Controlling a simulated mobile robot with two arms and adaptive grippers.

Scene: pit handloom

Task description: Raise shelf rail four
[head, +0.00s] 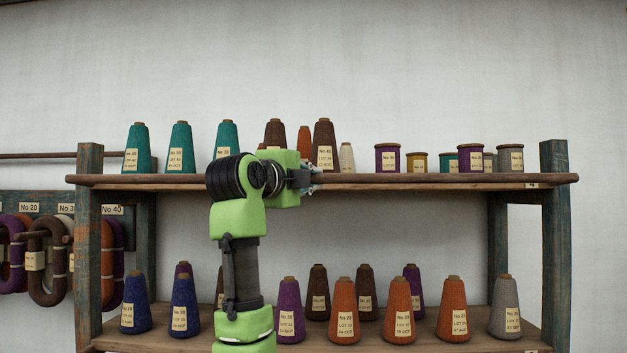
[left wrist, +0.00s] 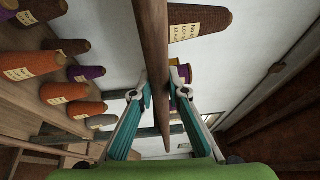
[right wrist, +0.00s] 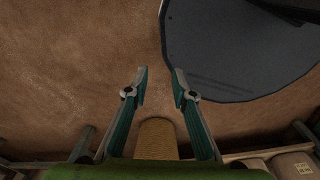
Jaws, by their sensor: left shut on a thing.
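The shelf rail (head: 430,180) is a long brown round bar along the front of the upper shelf, near a small tag reading 4 (head: 531,185). It runs roughly level in the head view. My left gripper (head: 314,180) is at the rail, left of its right half. In the left wrist view the rail (left wrist: 152,40) passes between the fingers of my left gripper (left wrist: 162,92), which is shut on it. My right gripper (right wrist: 159,75) is open and empty, pointing at the brown floor, and shows only in the right wrist view.
Teal cones (head: 180,150), brown cones and small spools (head: 387,158) stand on the upper shelf behind the rail. Several blue, purple, orange and grey cones (head: 453,308) stand on the lower shelf. Wooden posts (head: 555,250) bound the shelves. Yarn hanks (head: 48,262) hang at left.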

